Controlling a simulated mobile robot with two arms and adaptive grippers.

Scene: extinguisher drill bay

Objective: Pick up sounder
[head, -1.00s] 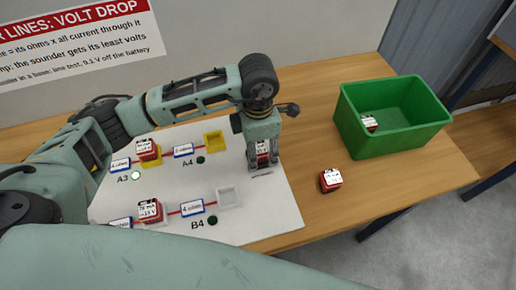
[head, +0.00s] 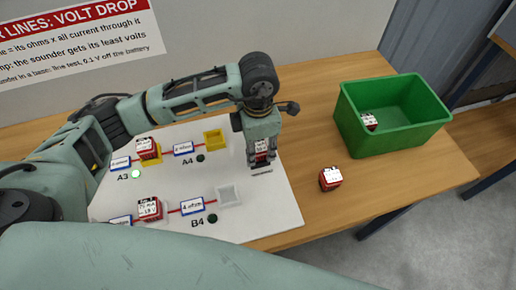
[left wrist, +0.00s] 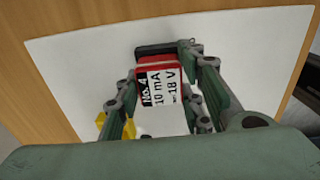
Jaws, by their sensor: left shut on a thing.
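My left gripper (head: 262,160) is shut on a red sounder (head: 263,146) over the right part of the white board. In the left wrist view the sounder (left wrist: 160,88) sits between the two fingers, its white label reading "No. 4, 10 mA, 18 V". Other red sounders stand in the A3 base (head: 147,149), in the lower row (head: 150,210), on the bare table (head: 330,179) and in the green bin (head: 369,121). My right gripper is not in view.
The white board (head: 270,215) carries an empty yellow base (head: 214,140) at A4 and an empty white base (head: 229,196) at B4. The green bin (head: 400,135) stands to the right. Table around the loose sounder is clear.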

